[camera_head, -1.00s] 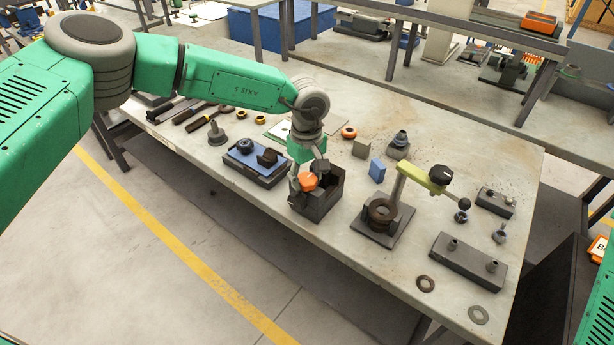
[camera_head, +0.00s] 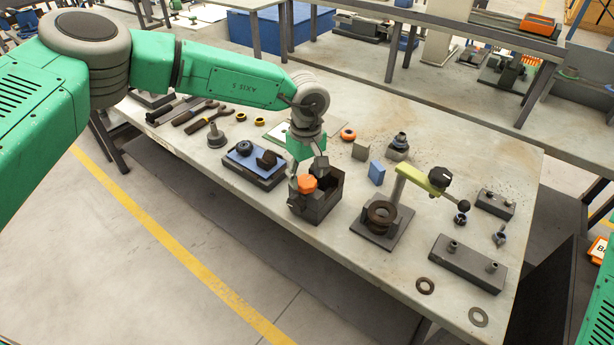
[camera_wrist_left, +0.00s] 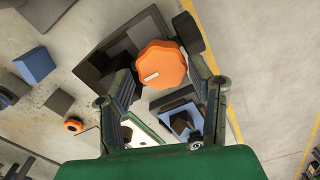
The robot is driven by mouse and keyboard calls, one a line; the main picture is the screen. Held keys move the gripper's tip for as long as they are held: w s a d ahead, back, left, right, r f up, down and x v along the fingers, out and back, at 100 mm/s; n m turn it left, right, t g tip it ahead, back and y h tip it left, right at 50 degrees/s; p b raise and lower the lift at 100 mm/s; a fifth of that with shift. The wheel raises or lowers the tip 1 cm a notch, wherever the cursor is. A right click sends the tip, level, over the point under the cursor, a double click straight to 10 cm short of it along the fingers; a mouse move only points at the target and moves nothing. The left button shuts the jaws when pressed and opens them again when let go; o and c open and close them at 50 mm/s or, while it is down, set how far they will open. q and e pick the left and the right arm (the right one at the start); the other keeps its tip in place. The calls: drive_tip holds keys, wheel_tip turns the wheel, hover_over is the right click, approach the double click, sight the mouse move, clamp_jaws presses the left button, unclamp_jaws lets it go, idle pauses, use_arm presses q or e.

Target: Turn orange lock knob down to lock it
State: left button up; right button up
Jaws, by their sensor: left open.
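The orange lock knob (camera_head: 306,184) sits on the front left of a dark grey open-topped box fixture (camera_head: 318,207). In the left wrist view the knob (camera_wrist_left: 162,64) is a large lobed disc with a short white mark near its lower left edge. My left gripper (camera_head: 308,175) is open and reaches down from above, with one finger on each side of the knob. In the wrist view the gripper (camera_wrist_left: 164,68) has its fingers spread around the knob; whether they touch it I cannot tell. My right gripper is out of view.
A blue-topped fixture (camera_head: 262,164) stands left of the box. The arbor press (camera_head: 415,178) with its green arm stands to the right. The bench front edge is close.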

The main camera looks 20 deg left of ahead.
sight(306, 179)
use_arm(q)
wheel_tip(306, 179, up, 11)
drive_tip(key=shift+w, duration=0.15)
